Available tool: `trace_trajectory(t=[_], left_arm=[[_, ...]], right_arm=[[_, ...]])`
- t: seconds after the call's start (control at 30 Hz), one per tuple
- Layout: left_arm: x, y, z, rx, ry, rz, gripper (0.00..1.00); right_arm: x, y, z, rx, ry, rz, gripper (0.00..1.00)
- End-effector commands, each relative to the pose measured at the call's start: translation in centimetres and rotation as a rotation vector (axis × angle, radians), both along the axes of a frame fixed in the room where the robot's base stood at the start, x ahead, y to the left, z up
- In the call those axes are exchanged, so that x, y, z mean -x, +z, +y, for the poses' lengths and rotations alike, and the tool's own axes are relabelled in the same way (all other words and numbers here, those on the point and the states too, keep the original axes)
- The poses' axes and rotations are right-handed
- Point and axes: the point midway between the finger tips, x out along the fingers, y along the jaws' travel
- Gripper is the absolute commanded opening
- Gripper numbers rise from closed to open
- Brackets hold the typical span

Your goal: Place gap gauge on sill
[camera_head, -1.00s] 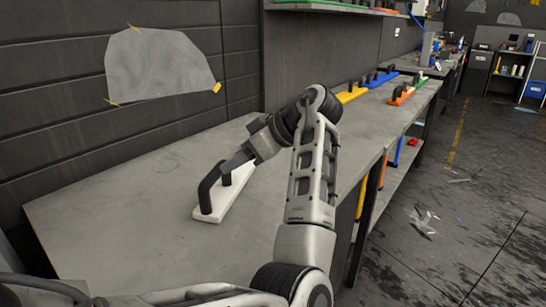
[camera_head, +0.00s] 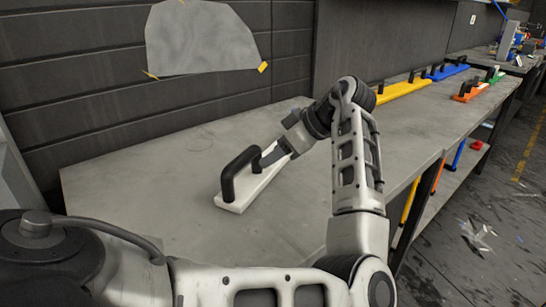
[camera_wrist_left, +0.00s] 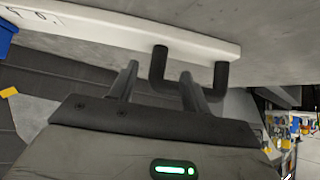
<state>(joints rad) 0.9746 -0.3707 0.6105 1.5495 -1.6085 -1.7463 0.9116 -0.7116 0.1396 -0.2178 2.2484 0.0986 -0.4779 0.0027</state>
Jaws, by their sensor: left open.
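A white bar with a black loop handle, seemingly the gap gauge (camera_head: 262,185), lies on the grey bench. In the left wrist view, the white bar (camera_wrist_left: 120,30) runs across the top with dark markings at its left end. My left gripper (camera_head: 268,160) is open, low over the bar at its handle. In the left wrist view, the fingers of my left gripper (camera_wrist_left: 158,82) appear on either side of one handle post. Contact cannot be told. My right gripper is out of view. No sill can be made out with certainty.
The grey bench (camera_head: 130,190) is bare around the white bar. Farther along it lie a yellow bar (camera_head: 402,90), a blue bar (camera_head: 447,71) and an orange bar (camera_head: 470,91), each with dark handles. A grey sheet (camera_head: 205,42) is taped to the dark wall.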

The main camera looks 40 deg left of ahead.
Motion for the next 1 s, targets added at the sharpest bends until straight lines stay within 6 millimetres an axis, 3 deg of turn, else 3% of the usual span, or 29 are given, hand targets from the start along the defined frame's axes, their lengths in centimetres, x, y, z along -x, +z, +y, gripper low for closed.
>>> trace_trajectory(t=[0.4, 0.7, 0.9, 1.0], left_arm=[[1.2, -3.2, 3.6, 0.000, 0.001, 0.001, 0.48], [1.3, -3.5, 4.0, 0.001, 0.000, 0.000, 0.48], [1.3, -3.5, 3.9, 0.001, 0.000, 0.000, 0.00], [1.3, -3.2, 4.0, -0.006, 0.001, -0.006, 0.00]], right_arm=[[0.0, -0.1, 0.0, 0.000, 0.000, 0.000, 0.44], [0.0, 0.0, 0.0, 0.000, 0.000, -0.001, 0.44], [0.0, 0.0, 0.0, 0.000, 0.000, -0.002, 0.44], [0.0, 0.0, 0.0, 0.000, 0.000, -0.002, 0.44]])
